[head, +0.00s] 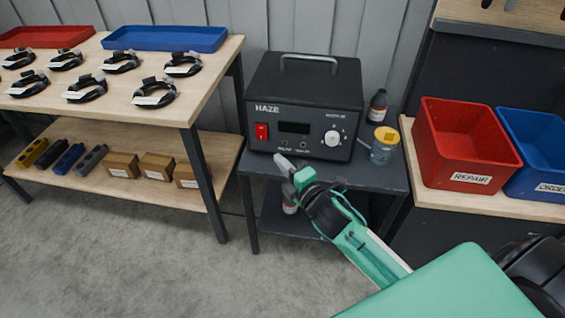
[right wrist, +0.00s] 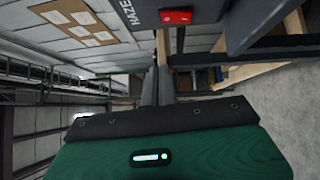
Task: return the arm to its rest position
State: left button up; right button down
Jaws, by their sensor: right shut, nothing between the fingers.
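My right arm (head: 370,243) is green and reaches in from the lower right of the head view. Its gripper (head: 280,160) is shut and empty, just in front of the HAZE machine's lower left front. In the right wrist view the shut fingers (right wrist: 158,80) point away from the camera, with part of the machine (right wrist: 150,12) and its red switch beyond them. I cannot tell if the fingertips touch the machine. My left gripper is not in view.
The black HAZE machine (head: 305,105) stands on a small dark table (head: 375,175) with a bottle (head: 377,106) and a yellow-lidded jar (head: 384,146). A red REPAIR tote (head: 465,150) and a blue ORDER tote (head: 535,160) stand right. A wooden bench (head: 205,90) with several coiled cables stands left. The floor in front is clear.

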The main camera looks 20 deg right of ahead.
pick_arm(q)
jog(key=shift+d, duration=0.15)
